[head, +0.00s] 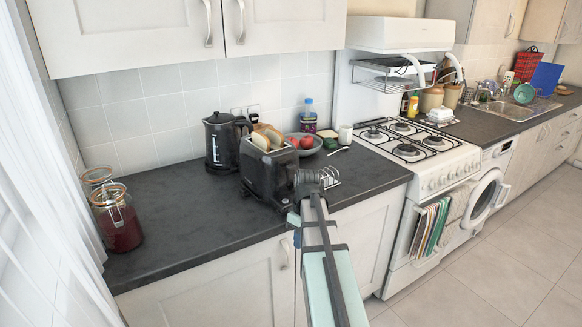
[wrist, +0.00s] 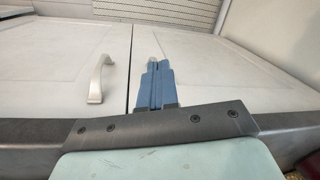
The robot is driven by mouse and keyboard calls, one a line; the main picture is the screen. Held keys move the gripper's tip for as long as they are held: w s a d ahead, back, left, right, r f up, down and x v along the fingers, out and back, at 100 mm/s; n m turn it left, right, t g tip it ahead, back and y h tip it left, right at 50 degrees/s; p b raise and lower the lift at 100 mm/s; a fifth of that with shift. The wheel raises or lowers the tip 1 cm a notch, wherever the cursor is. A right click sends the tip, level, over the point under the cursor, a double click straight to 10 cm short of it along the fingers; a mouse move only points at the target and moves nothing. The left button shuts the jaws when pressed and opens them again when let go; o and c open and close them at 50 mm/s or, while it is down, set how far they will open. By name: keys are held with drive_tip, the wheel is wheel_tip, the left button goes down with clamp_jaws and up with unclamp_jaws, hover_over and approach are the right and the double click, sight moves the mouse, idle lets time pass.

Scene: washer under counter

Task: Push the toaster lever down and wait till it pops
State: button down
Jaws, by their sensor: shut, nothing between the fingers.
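The black toaster (head: 268,172) stands on the dark counter in the head view, with bread slices (head: 268,137) showing above its slots. My arm crosses in front of its right end. I cannot make out the lever or whether it is up or down. My gripper (head: 297,240) is low in front of the counter edge, below the toaster and near the cupboard doors. In the wrist view its blue fingers (wrist: 153,66) are together and empty, with pale cupboard doors and a handle (wrist: 98,78) beyond. The toaster does not show there.
A black kettle (head: 222,142) stands left of the toaster. A bowl of red fruit (head: 306,145), a bottle (head: 308,117) and a white mug (head: 345,135) are behind and right. Glass jars (head: 118,218) stand far left. The counter (head: 185,215) between jars and toaster is clear.

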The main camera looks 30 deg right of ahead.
sight(292, 166)
drive_tip(key=w+d+r+m+t, duration=0.1)
drive_tip(key=w+r, duration=0.2)
drive_tip(key=r, duration=0.6)
drive_tip(key=w+d+r+t+h, duration=0.1)
drive_tip(key=w+r, duration=0.3)
drive_tip(key=r, duration=0.6)
drive_tip(key=w+d+r+m+t, duration=0.1)
drive_tip(key=w+d+r, duration=0.2)
drive_tip(key=r, duration=0.6)
drive_tip(key=shift+w+d+r+m, duration=0.15)
drive_tip(key=shift+w+r+m, duration=0.15)
drive_tip(key=shift+w+r, duration=0.1)
drive_tip(key=shift+f, duration=0.1)
drive_tip(key=shift+x, duration=3.45)
drive_tip(key=shift+w+d, duration=0.1)
